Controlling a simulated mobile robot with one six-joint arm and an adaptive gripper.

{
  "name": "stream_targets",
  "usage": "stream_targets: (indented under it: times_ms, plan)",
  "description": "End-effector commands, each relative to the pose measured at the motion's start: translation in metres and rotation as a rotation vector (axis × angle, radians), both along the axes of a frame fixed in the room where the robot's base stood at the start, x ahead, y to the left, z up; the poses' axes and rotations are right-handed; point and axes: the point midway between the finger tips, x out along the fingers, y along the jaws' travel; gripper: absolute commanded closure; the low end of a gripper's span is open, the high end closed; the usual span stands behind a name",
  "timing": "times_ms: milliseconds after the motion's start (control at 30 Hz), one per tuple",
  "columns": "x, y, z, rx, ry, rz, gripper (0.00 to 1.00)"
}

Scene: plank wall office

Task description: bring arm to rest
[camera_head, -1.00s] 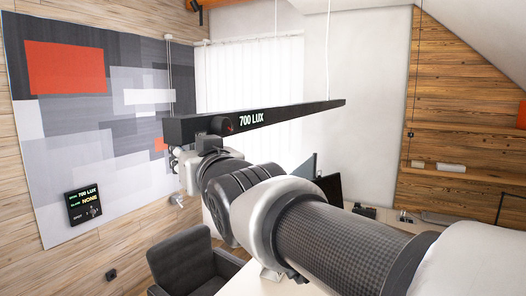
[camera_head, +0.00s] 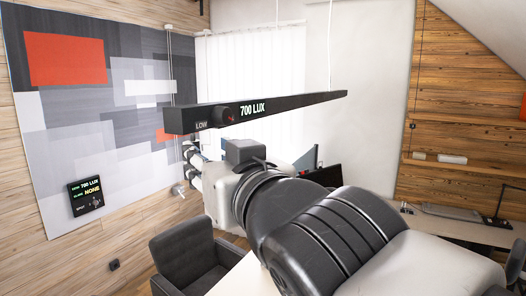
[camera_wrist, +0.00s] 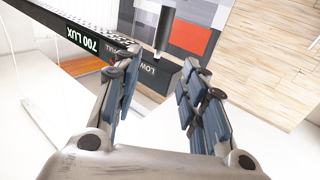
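My gripper (camera_wrist: 160,78) fills the lower middle of the wrist view. Its two padded fingers stand apart with nothing between them, so it is open and empty. In the head view my arm reaches forward and left from the lower right. Only part of the gripper shows beyond my wrist. A long black hanging lamp bar (camera_head: 300,106) marked "700 LUX" runs above the arm. The bar also shows beyond the fingers in the wrist view (camera_wrist: 60,30). I cannot tell the exact gap.
A grey armchair (camera_head: 185,255) stands below left of the arm. A desk (camera_head: 440,222) with monitors behind the arm is at the right. The middle air left of the arm is clear.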

Motion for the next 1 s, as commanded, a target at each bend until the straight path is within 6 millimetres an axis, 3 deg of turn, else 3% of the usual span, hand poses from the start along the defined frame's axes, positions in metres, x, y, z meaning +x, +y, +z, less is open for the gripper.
stream_targets:
  times_ms: [300,367,433,567,733,867,1000]
  plan:
    - [0.0,-0.002,-0.003,-0.003,0.004,-0.004,0.61]
    - [0.001,-0.007,-0.012,-0.011,0.016,-0.017,0.61]
    - [0.004,-0.02,-0.034,-0.032,0.048,-0.05,0.61]
    - [0.008,-0.063,-0.106,-0.1,0.166,-0.154,0.61]
    - [-0.006,-0.13,-0.221,-0.197,0.378,-0.302,0.61]
    - [-0.033,-0.176,-0.306,-0.256,0.555,-0.394,0.61]
    - [-0.077,-0.215,-0.396,-0.305,0.761,-0.469,0.61]
